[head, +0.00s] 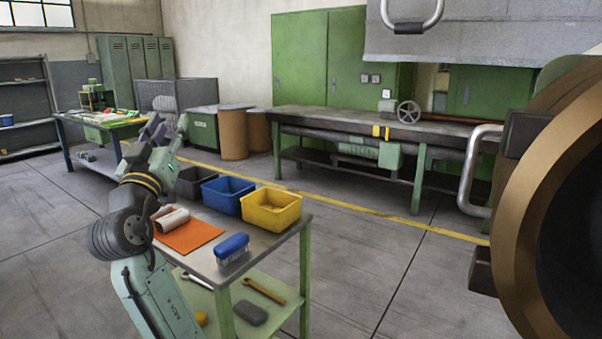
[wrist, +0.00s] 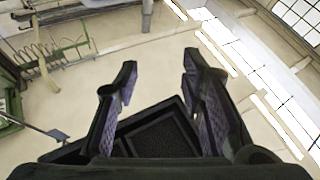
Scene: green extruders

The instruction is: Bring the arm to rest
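My gripper (wrist: 158,95) is open and empty in the wrist view, with its two dark fingers apart and purplish pads facing each other. Only wall, windows and ceiling show past the fingertips. In the head view my gripper (head: 152,128) is at the top of my arm, raised above the left part of the small cart (head: 276,246). My arm (head: 150,185) is pale green with a dark round joint and stands at the cart's left side.
On the cart are a blue bin (head: 226,196), a yellow bin (head: 270,210), a dark bin (head: 195,182), an orange sheet (head: 190,236) with a pale roll (head: 172,219), and a blue-handled brush (head: 232,246). A large machine (head: 545,170) fills the right side. Floor right of the cart is clear.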

